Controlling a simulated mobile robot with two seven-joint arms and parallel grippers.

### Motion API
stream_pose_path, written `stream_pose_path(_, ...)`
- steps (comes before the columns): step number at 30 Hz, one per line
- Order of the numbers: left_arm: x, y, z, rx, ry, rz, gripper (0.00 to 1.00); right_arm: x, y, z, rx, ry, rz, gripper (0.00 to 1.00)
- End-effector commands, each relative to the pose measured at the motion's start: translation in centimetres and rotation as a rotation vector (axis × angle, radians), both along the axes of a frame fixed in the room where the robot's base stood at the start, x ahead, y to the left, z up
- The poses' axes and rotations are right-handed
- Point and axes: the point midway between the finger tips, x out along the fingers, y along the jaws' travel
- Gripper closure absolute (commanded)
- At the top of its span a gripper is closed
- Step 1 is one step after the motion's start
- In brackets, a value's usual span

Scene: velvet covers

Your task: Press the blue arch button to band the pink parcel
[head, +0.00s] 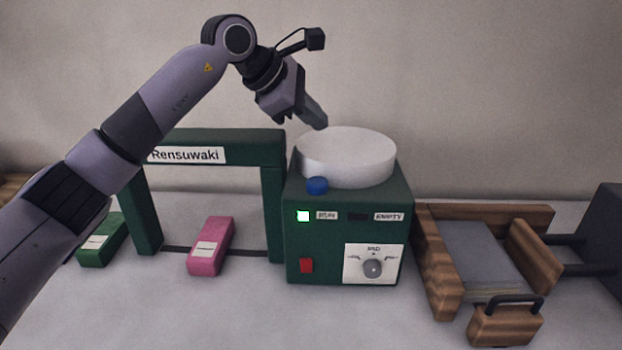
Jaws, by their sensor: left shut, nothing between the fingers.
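The pink parcel (211,246) lies on the white table under the green arch (216,146), with a pale label on its top. The blue button (317,185) is a small dome on the top front left of the green machine box (345,275), just right of the arch. My left gripper (318,122) is shut and empty. In the picture it appears above the blue button, close to the rim of the white drum (350,158), and apart from the button. My right gripper is not in view.
A green parcel (101,241) lies left of the arch. The machine front has a lit green lamp (303,216), a red switch (306,265) and a dial (373,267). A wooden press (440,277) stands to the right.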

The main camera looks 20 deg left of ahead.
Motion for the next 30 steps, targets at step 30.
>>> stream_pose_path(30, 0.0, 0.0, -6.5, 0.002, 0.001, 0.001, 1.00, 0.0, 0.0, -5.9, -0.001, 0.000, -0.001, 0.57)
